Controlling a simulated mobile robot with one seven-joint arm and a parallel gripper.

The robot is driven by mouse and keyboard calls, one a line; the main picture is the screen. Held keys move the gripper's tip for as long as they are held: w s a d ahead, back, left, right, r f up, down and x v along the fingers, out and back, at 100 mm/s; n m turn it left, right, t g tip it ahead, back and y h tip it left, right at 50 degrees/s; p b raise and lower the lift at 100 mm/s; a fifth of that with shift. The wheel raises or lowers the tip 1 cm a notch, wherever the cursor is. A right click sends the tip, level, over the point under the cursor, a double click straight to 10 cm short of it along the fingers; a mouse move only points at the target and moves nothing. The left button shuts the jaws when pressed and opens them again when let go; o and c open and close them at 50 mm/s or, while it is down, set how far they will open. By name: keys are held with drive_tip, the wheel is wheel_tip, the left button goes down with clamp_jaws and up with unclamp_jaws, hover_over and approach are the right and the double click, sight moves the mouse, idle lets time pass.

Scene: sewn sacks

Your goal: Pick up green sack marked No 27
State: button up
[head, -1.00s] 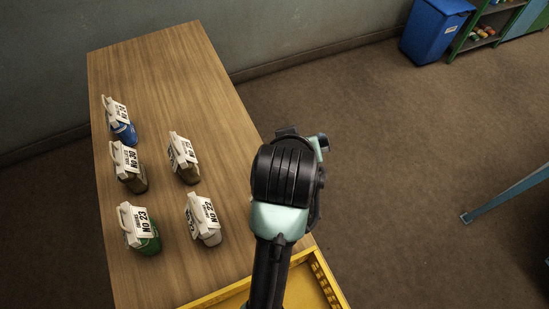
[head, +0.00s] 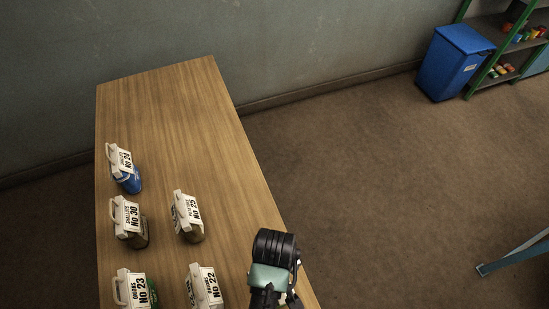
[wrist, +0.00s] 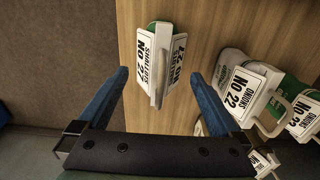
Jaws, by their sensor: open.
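The green sack marked No 27 (wrist: 151,44) stands on the table in the wrist view, with a white shallots label and a pale handle on top. Its green body shows only as a small patch at the far end. My gripper (wrist: 160,76) is open, its two blue fingers apart to the left and right of the sack's near part. The handle points back between the fingers, and I see no finger touching it. In the head view I cannot see this sack; my arm stands at the table's right side there.
Sack No 22 (wrist: 240,88) stands close right of my right finger; it also shows in the head view (head: 207,287). Green No 23 (head: 133,290), No 30 (head: 128,217), blue No 24 (head: 122,163) and another sack (head: 187,211) share the table (head: 175,110).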

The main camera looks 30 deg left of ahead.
drive_tip(key=shift+f+p, duration=0.55)
drive_tip(key=shift+f, duration=2.3)
clamp_jaws()
